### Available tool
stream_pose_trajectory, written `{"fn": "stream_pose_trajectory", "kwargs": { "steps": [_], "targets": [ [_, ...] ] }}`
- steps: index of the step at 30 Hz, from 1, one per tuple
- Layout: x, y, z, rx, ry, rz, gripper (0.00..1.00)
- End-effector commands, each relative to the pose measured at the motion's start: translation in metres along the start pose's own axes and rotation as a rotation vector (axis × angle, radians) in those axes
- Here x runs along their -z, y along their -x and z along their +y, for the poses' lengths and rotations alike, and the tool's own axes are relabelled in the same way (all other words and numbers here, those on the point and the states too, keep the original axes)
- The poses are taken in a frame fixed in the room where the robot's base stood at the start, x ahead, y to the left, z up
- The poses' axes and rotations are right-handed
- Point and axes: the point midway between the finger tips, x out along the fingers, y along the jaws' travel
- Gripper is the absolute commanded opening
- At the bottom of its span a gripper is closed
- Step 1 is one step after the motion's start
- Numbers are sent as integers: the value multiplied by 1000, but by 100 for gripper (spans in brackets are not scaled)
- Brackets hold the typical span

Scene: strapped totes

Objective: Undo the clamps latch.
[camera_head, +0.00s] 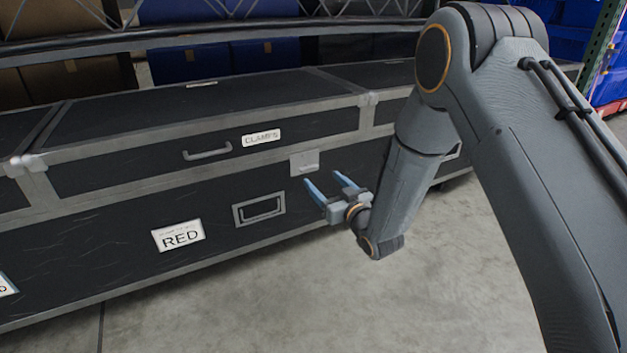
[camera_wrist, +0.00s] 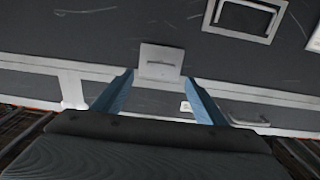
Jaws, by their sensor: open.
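The clamps latch (camera_head: 304,163) is a small light-grey metal plate on the front of the dark case, below and right of the white CLAMPS label (camera_head: 261,138). It spans the seam between lid and body. In the wrist view the latch (camera_wrist: 161,58) appears between my two blue fingers, beyond their tips, with the picture upside down. My gripper (camera_head: 329,183) is open and empty, just in front of the case, slightly below and right of the latch. It also shows in the wrist view (camera_wrist: 160,78). I see no contact with the latch.
A lid handle (camera_head: 207,153) is left of the CLAMPS label. A recessed handle (camera_head: 259,209) and a RED label (camera_head: 178,235) are on the case body. More lids adjoin at left and right. Blue bins (camera_head: 265,53) stand behind. The floor (camera_head: 400,290) in front is clear.

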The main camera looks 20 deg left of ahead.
Motion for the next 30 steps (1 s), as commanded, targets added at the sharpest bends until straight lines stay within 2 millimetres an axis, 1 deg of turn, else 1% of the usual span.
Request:
{"fn": "stream_pose_trajectory", "kwargs": {
  "steps": [5,12,16,21,28,29,30],
  "targets": [
    [-2,-17,-2,6,0,9,66],
    [-2,-54,-2,5,1,8,66],
    [-2,-69,-2,5,0,6,66],
    [-1,-78,-2,3,-1,6,66],
    [0,-78,-2,3,-1,5,66],
    [0,-78,-2,3,-1,5,64],
    [0,-78,-2,3,-1,5,57]
  ]
}}
